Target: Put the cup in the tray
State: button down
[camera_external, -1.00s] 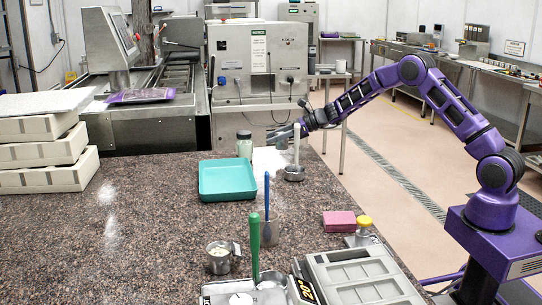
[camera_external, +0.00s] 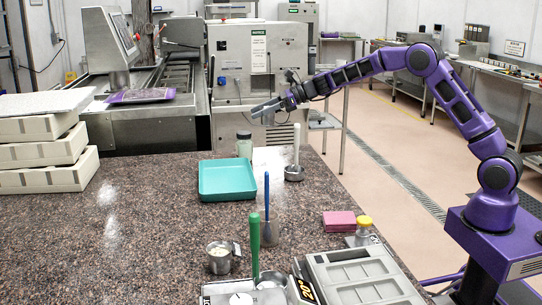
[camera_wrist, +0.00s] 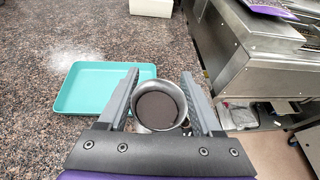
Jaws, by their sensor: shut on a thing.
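The metal cup (camera_wrist: 158,107), round with a dark inside, sits between the two fingers of my gripper (camera_wrist: 162,90) in the wrist view. My gripper (camera_external: 264,109) is shut on it and holds it above the far edge of the counter in the external view. There the cup is small and hard to make out. The teal tray (camera_external: 227,181) lies flat and empty on the counter, below and left of my gripper. In the wrist view the tray (camera_wrist: 90,90) is left of the cup, partly behind the left finger.
A lidded jar (camera_external: 244,145) stands behind the tray. A metal bowl with a white-handled tool (camera_external: 295,172) is right of it. A blue-handled tool (camera_external: 267,210) and a small pot (camera_external: 219,259) are nearer. White boxes (camera_external: 45,155) are stacked left. The counter left of the tray is clear.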

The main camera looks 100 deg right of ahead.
jog(key=w+a+n+y+b, duration=0.1)
jog(key=w+a+n, duration=0.1)
jog(key=w+a, duration=0.5)
jog(key=w+a+n+y+b, duration=0.15)
jog(key=w+a, duration=0.35)
jog(key=a, duration=0.5)
jog(key=shift+w+f+b, duration=0.1)
jog(key=shift+f+b, duration=1.1)
jog(key=shift+f, duration=6.3)
jog(key=shift+f, duration=0.2)
jog(key=shift+c, duration=0.3)
grip_release()
jog(key=shift+r, duration=0.25)
jog(key=v, duration=1.2)
